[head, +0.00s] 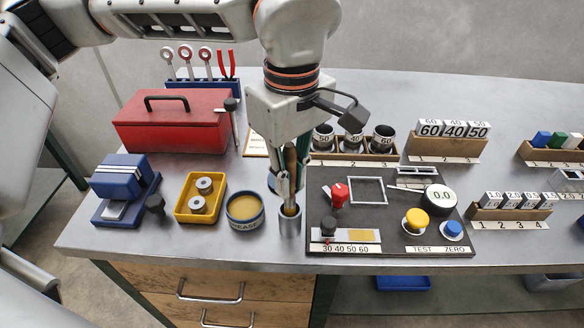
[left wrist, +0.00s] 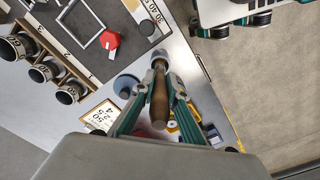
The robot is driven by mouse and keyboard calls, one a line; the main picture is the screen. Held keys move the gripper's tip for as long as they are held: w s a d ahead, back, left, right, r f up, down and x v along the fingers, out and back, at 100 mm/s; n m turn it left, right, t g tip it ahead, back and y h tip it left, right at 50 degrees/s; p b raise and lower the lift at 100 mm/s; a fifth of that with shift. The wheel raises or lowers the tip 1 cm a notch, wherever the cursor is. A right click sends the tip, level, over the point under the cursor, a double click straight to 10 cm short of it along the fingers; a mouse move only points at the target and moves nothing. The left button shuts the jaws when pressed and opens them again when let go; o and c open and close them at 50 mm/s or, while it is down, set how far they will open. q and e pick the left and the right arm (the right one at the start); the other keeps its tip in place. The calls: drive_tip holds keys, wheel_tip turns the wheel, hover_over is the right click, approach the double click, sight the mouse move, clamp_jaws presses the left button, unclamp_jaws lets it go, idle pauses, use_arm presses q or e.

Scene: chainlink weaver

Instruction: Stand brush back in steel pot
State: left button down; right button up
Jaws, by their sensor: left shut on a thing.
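My left gripper (head: 288,192) points down and is shut on the brush (head: 290,165), gripping its brown wooden handle. The handle also shows between the fingers in the left wrist view (left wrist: 159,100). The brush is roughly upright, and its yellowish lower end is at the mouth of the steel pot (head: 289,227). The fingers hide part of the brush and the pot's rim, so I cannot tell how deep the brush sits. The pot stands upright near the table's front edge. My right gripper is not in view.
A blue grease tin (head: 245,210) stands close left of the pot, and a yellow tray (head: 201,198) lies beyond it. A dark test panel (head: 375,220) with knobs is close on the right. A red toolbox (head: 172,122) stands behind left.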

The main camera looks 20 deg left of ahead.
sight(291, 147)
use_arm(q)
drive_tip(key=shift+f+b, duration=0.7)
drive_tip(key=shift+f, duration=1.5)
drive_tip(key=c, duration=1.9)
unclamp_jaws()
drive_tip(key=shift+r, duration=0.15)
wheel_tip(291, 147, up, 12)
drive_tip(key=shift+d+f, duration=0.15)
drive_tip(key=shift+s, duration=0.15)
